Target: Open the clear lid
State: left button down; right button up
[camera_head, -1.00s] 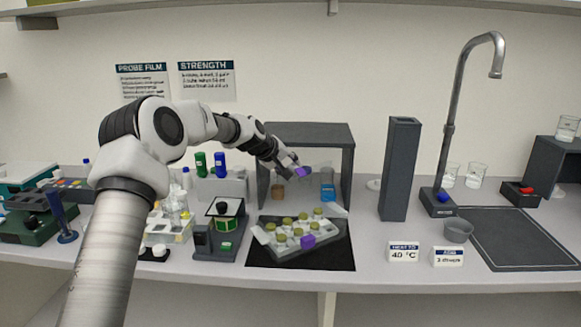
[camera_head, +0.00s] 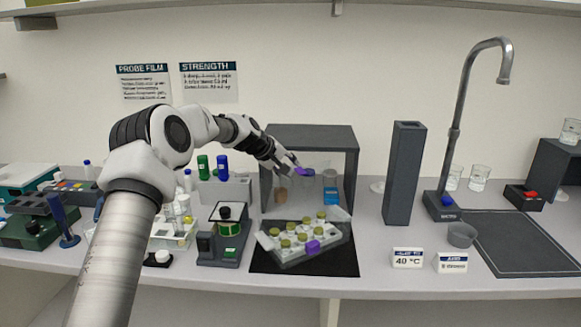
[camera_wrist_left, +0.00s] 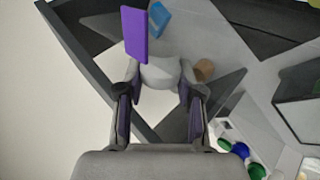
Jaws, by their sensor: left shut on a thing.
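The rig is a clear-walled tray (camera_head: 289,253) on a black mat, holding several olive-capped round pots and a purple block (camera_head: 313,246) at its front. The clear lid (camera_head: 314,181) shows only as a faint pale panel raised behind the tray, in front of the grey hood; its outline is hard to make out. My left gripper (camera_head: 298,171) is up at a purple tab (camera_head: 307,171) at the lid's top. It is shut on the lid there. In the left wrist view the purple tab (camera_wrist_left: 133,35) stands just beyond the fingers (camera_wrist_left: 158,92). My right gripper is out of view.
The open grey hood (camera_head: 310,131) stands behind, with a brown pot (camera_head: 282,195) and a blue item (camera_head: 332,197) inside. A device with a green band (camera_head: 228,230) is close left of the mat. A tall dark block (camera_head: 403,175) stands to the right, with clear bench between.

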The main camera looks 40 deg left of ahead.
pick_arm(q)
jog(key=shift+s+f, duration=0.2)
jog(key=shift+f, duration=0.35)
jog(key=c, duration=0.9)
grip_release()
jog(key=shift+o, duration=0.9)
jog(key=shift+a, duration=0.2)
jog(key=shift+w+r, duration=0.1)
jog(key=shift+r, duration=0.2)
jog(key=v, duration=1.1)
jog(key=shift+s+r, duration=0.2)
jog(key=shift+s, duration=0.15)
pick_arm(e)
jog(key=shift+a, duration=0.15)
pick_arm(q)
jog(key=shift+a, duration=0.1)
